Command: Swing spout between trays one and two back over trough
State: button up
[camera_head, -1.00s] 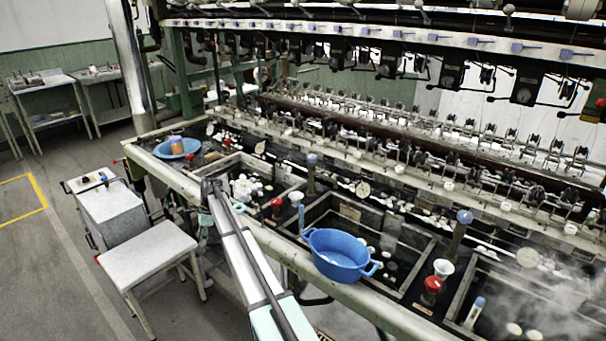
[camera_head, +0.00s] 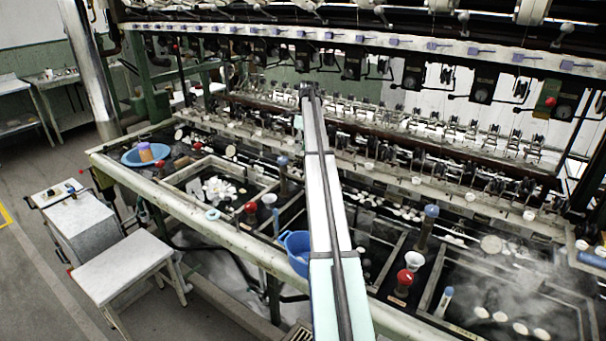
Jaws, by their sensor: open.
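My gripper (camera_head: 310,90) is the small dark end of my arm, which reaches up the middle of the head view. It is open and appears empty, in front of the rows of reels in the picture. Tray one (camera_head: 187,172) is the left framed basin with pale cocoons. Tray two (camera_head: 386,268) is the dark basin to its right, partly hidden by my arm. Between them stands a dark post with a blue top (camera_head: 283,175), likely the spout, left of my arm. Its exact swing angle is unclear. The trough cannot be told apart clearly.
A blue tub (camera_head: 294,246) on the front edge is partly covered by my arm. A blue bowl (camera_head: 133,157) is at far left. Steam rises at right. A stool (camera_head: 122,268) stands on the floor.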

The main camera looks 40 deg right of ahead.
jog(key=f+p, duration=0.1)
jog(key=f, duration=0.3)
jog(key=a+f+p, duration=0.1)
jog(key=f, duration=0.2)
jog(key=a+f+p, duration=0.1)
jog(key=f+p, duration=0.1)
jog(key=f, duration=0.2)
jog(key=shift+s+a+f, duration=0.15)
jog(key=shift+s+f, duration=0.2)
grip_shut()
